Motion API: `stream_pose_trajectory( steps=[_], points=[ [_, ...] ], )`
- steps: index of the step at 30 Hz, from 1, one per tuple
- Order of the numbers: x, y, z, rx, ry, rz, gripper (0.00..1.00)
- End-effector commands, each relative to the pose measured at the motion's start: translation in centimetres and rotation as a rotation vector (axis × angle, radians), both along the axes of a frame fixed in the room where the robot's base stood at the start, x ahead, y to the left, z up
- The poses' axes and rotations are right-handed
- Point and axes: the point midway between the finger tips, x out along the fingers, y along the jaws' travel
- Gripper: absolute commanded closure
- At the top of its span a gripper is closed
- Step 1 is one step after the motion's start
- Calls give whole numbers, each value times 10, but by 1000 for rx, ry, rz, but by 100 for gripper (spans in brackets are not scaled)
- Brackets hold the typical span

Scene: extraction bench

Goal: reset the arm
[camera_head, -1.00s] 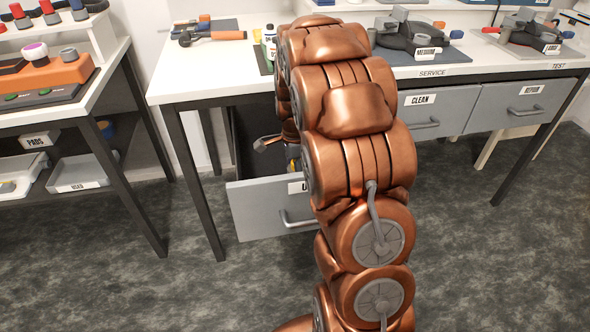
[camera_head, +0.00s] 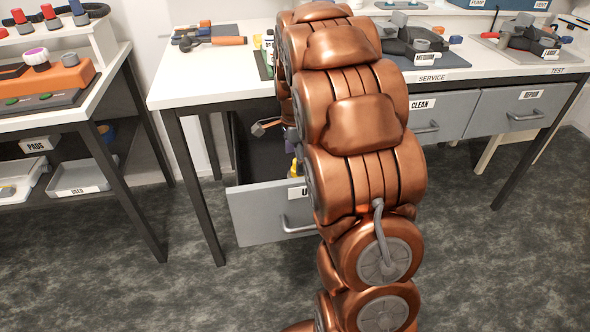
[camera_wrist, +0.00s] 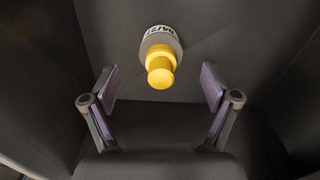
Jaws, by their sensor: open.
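My arm (camera_head: 365,175) is copper-coloured and arches over an open drawer (camera_head: 265,212) under the bench. My gripper (camera_wrist: 160,90) is open and empty in the wrist view, its two fingers spread wide. Between and beyond the fingers is a bottle (camera_wrist: 161,60) with a yellow cap and a pale label, apart from both of them. In the head view one finger shows over the drawer, left of my arm. The rest of the gripper is hidden behind the arm. A bit of yellow (camera_head: 294,170) shows inside the drawer.
The white bench (camera_head: 205,88) carries an orange-handled tool (camera_head: 228,41) at the left and grey machines (camera_head: 415,40) at the right. The drawers marked CLEAN (camera_head: 432,118) and REPAIR (camera_head: 515,108) are shut. A shelf table (camera_head: 60,115) stands at the left.

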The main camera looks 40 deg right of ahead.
Motion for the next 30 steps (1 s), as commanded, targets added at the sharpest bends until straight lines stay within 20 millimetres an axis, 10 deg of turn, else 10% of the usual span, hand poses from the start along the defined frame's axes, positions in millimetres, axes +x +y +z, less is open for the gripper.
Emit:
stream_pose_trajectory(
  steps=[30],
  points=[
    [1, 0, 113, 1, -1, 0, 14]
  ],
)
